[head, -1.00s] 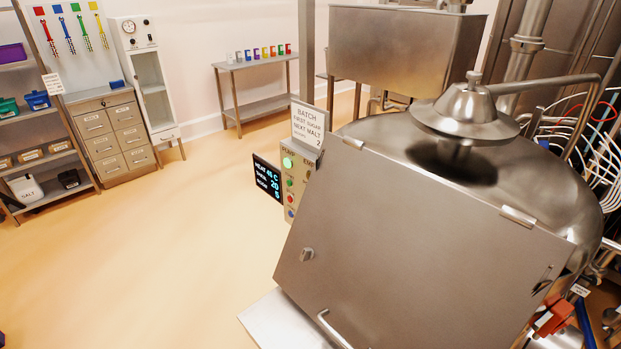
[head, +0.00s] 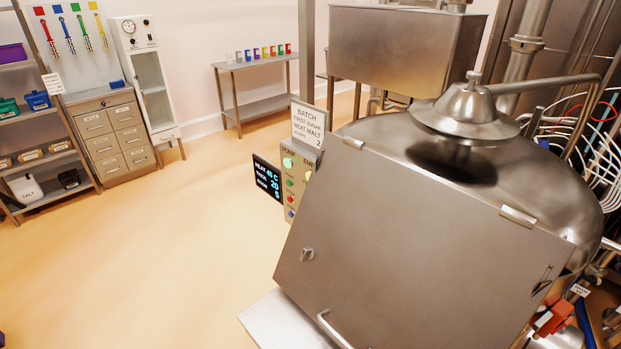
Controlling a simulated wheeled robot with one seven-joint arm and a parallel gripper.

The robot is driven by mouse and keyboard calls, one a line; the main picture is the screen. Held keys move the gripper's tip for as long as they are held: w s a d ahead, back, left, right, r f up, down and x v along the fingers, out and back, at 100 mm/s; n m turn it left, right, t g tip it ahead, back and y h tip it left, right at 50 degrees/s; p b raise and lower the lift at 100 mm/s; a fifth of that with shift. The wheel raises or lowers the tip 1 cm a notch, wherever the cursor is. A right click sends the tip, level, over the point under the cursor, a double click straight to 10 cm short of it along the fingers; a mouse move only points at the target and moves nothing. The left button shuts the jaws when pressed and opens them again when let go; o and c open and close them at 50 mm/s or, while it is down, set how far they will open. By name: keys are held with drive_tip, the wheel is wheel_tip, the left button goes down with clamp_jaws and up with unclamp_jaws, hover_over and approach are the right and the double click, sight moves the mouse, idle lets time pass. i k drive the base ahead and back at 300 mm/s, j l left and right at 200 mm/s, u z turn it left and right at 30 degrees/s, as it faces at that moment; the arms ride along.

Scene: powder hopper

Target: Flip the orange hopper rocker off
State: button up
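No switch that I can clearly identify as the orange hopper rocker shows in the head view. An orange-red part (head: 554,317) with a small white patch sits at the lower right, beside the large steel panel; I cannot tell what it is. A control panel (head: 287,219) stands left of the steel vessel, partly hidden by the steel panel. It carries a lit green light, a yellow light and small green, red and blue buttons. My gripper is not in view.
A large tilted steel panel (head: 415,250) with hinges and a handle fills the front of the domed vessel (head: 560,190). A dark display (head: 267,179) juts out left of the controls. Pipes and cables crowd the right.

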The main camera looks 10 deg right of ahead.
sight(562, 327)
drive_tip(key=k+l+z, duration=0.15)
drive_tip(key=l, duration=0.2)
drive_tip(key=l+z, duration=0.2)
drive_tip(key=l, duration=0.15)
drive_tip(key=k+l+z, duration=0.15)
drive_tip(key=l, duration=0.25)
drive_tip(key=k+j+z, duration=0.1)
drive_tip(key=j+z, duration=0.2)
drive_tip(key=j, duration=0.2)
